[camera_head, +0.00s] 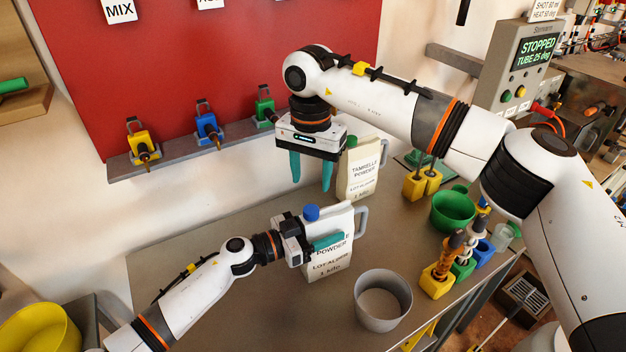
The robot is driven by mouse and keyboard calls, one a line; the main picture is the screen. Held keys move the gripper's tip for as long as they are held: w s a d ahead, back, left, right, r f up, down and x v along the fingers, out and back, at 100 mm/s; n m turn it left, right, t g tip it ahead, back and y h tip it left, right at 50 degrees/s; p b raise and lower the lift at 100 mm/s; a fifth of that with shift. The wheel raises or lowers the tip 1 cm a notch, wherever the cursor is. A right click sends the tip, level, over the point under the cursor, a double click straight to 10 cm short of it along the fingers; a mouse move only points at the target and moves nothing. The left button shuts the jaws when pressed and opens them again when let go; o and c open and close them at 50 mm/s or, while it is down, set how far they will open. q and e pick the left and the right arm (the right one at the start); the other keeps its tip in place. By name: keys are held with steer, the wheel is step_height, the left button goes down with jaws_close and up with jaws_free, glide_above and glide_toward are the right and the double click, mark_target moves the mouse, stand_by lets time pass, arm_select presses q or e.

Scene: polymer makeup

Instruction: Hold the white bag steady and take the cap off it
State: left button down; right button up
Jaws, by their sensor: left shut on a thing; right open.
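The white bag (328,265) stands upright on the table, with "POWDER" on its front and a grey handle at its right. Its blue cap (311,212) sits on top at the left corner. My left gripper (328,242) is shut on the bag from the left, its teal fingers across the upper front. My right gripper (309,180) is open and empty, teal fingers pointing down, above and behind the blue cap and apart from it. The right fingers hang left of a second bag.
A second bag (362,172) labelled "TAMRELLE POWDER", with a green cap, stands behind. A grey cup (383,300) stands at the front right. A green bowl (453,210) and several coloured holders are at the right. The table's left part (190,255) is clear.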

mark_target(311, 209)
steer(key=m, duration=4.2)
steer(key=shift+m, duration=0.3)
steer(key=shift+f, duration=0.55)
step_height(311, 209, down, 7)
